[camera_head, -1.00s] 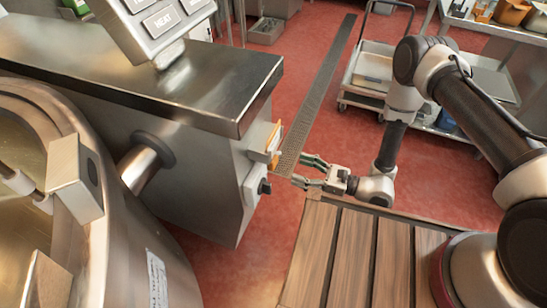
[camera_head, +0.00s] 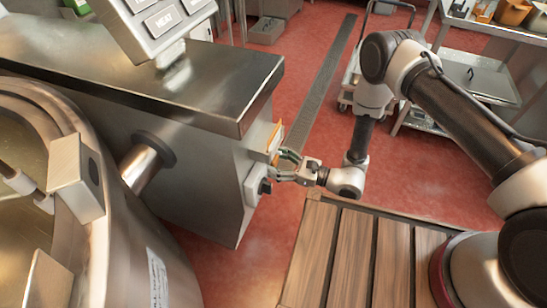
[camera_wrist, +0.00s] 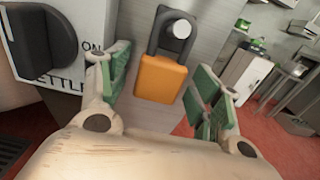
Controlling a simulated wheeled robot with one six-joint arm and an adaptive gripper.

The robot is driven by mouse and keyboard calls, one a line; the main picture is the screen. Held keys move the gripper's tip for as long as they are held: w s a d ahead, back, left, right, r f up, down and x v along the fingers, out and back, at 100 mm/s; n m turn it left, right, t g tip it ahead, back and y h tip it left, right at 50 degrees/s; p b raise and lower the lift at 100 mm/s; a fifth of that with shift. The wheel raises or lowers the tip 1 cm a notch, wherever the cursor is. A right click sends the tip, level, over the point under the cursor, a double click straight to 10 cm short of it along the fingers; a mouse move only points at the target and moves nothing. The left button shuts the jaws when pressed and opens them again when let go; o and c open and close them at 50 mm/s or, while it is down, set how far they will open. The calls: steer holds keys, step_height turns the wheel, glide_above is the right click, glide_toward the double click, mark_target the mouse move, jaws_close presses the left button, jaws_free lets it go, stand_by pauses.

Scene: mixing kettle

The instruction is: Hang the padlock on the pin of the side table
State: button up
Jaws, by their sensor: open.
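The padlock (camera_wrist: 163,78) has an orange body and a dark shackle. In the wrist view it hangs upright, its shackle around a round silver pin (camera_wrist: 180,29) on the grey cabinet wall. In the head view the padlock (camera_head: 274,137) shows as a narrow orange strip at the cabinet's right side. My gripper (camera_head: 278,165) is open beside that wall. Its green-padded fingers stand left and right of the padlock in the wrist view, with gaps on both sides. I cannot make out a separate side-table pin.
A black knob (camera_wrist: 38,43) on a white switch box sits left of the padlock. The metal cabinet (camera_head: 200,75) adjoins the large kettle (camera_head: 130,235). A slatted wooden platform (camera_head: 345,255) lies below my arm. A cart stands at the back right on the red floor.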

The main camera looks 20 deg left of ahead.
mark_target(277, 160)
steer(key=c, duration=1.1)
steer(key=shift+d+r, duration=0.35)
steer(key=shift+r, duration=0.3)
steer(key=shift+d, duration=0.1)
steer(key=shift+s+d, duration=0.2)
steer(key=shift+d, duration=2.35)
